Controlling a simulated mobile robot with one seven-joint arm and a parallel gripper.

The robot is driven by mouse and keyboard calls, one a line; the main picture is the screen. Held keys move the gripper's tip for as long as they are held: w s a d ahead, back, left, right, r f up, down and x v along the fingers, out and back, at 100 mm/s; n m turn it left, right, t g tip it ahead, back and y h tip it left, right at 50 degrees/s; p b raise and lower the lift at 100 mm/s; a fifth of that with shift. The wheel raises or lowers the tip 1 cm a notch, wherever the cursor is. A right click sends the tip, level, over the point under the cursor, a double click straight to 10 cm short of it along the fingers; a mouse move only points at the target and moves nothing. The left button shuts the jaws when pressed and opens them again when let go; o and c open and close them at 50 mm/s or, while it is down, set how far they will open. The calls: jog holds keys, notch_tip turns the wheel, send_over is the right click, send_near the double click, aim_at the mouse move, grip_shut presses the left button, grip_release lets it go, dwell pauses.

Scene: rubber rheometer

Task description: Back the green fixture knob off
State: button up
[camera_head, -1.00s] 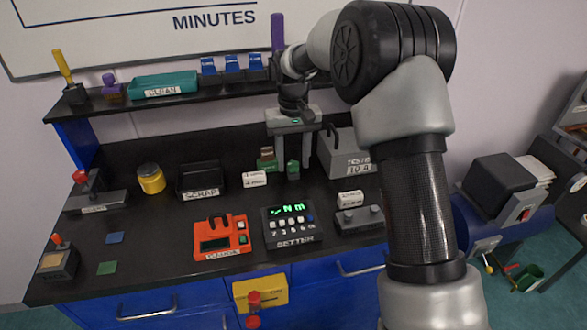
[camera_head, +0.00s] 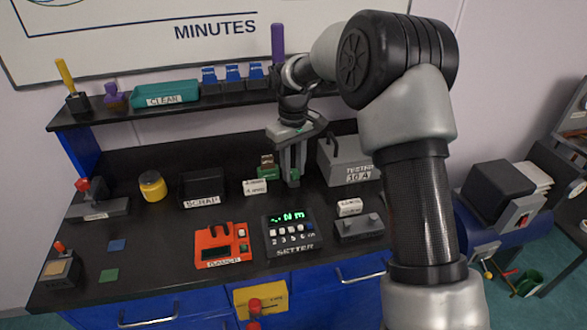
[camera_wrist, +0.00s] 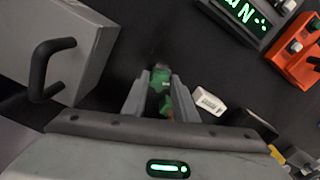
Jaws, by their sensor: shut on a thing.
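The green knob (camera_wrist: 160,77) sits between the two grey fingertips of my gripper (camera_wrist: 161,90) in the wrist view. The gripper is shut on it. In the head view my gripper (camera_head: 291,180) points down at the back middle of the black bench, and its fingers hide most of the knob. The fixture (camera_head: 266,172), a small green block with a brown piece on top, stands just left of the fingers. In the wrist view the fixture's lower part is partly hidden by the right finger.
A grey tester box (camera_head: 350,160) stands close right of my gripper. A white label block (camera_head: 255,187) lies to the left. The black setter (camera_head: 290,235) with green digits and an orange device (camera_head: 222,246) are in front. The shelf (camera_head: 190,108) runs behind.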

jog(key=n+p, duration=0.1)
jog(key=n, duration=0.1)
jog(key=shift+r+n, duration=0.15)
jog(key=shift+n, duration=1.15)
jog(key=shift+n+p, duration=0.8)
jog(key=shift+n, duration=0.1)
jog(key=n, duration=0.3)
jog(key=shift+p, duration=0.3)
